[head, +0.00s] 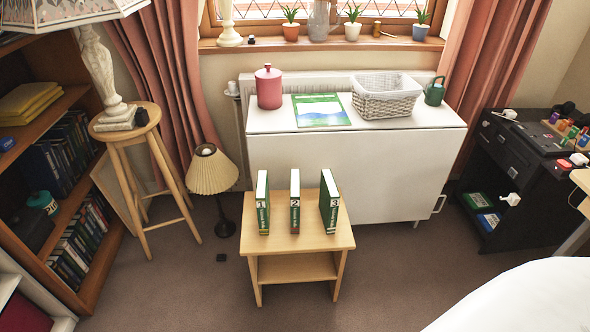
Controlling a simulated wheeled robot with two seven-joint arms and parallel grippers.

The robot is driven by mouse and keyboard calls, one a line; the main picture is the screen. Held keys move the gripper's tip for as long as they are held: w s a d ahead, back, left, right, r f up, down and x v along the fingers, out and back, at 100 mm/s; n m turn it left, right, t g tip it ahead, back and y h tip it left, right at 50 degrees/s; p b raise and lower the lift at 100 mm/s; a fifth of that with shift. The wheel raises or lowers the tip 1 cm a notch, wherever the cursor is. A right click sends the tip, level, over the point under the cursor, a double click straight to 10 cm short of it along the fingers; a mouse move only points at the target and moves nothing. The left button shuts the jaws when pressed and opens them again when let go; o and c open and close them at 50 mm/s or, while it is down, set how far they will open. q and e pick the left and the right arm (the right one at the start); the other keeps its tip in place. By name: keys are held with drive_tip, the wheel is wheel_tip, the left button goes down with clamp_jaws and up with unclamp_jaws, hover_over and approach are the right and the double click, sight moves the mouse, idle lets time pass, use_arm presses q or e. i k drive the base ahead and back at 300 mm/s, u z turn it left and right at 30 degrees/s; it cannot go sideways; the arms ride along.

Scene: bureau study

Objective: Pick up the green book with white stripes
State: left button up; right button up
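Three upright green books stand apart in a row on a small wooden table in the head view. The left book (262,214) shows a green spine with a white numeral and lettering. The middle book (295,216) looks similar, with some red on its spine. The right book (330,213) is turned slightly and shows part of its dark green cover. White page edges show on top of them. The print is too small to tell clearly which one has white stripes. Neither of my grippers is in view.
The small table (310,243) has bare wood in front of the books. Behind it is a white cabinet (350,165) with a red canister (268,88) and a wicker basket (386,98). A lamp (213,172) and stool (128,128) stand left. Carpet at the front is clear.

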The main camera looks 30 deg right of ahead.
sight(329, 197)
drive_tip(key=i, duration=1.35)
drive_tip(key=z, duration=1.65)
